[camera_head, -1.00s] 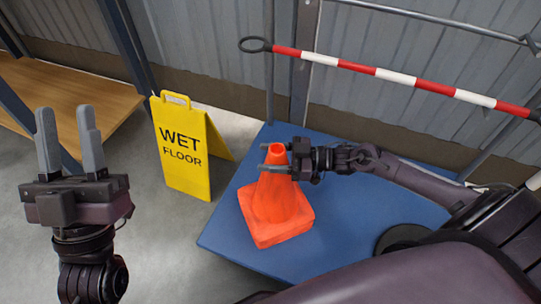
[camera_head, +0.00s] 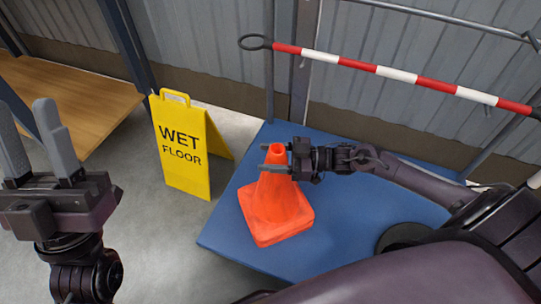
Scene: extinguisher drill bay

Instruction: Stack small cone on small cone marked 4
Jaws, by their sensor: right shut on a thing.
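An orange cone (camera_head: 274,205) stands upright on the blue platform (camera_head: 345,225). Its base looks thick, and I cannot tell whether it is one cone or two nested. No number 4 shows on the side facing me. My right gripper (camera_head: 266,158) comes in from the right and is shut on the cone just below its top, one finger on each side. My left gripper (camera_head: 25,108) is at the left edge, fingers pointing up and apart, with nothing between them. It is well away from the cone.
A yellow wet floor sign (camera_head: 181,150) stands on the grey floor left of the platform. A red and white striped bar (camera_head: 400,78) runs behind the platform. A wooden shelf (camera_head: 85,95) is at the back left. The platform is bare around the cone.

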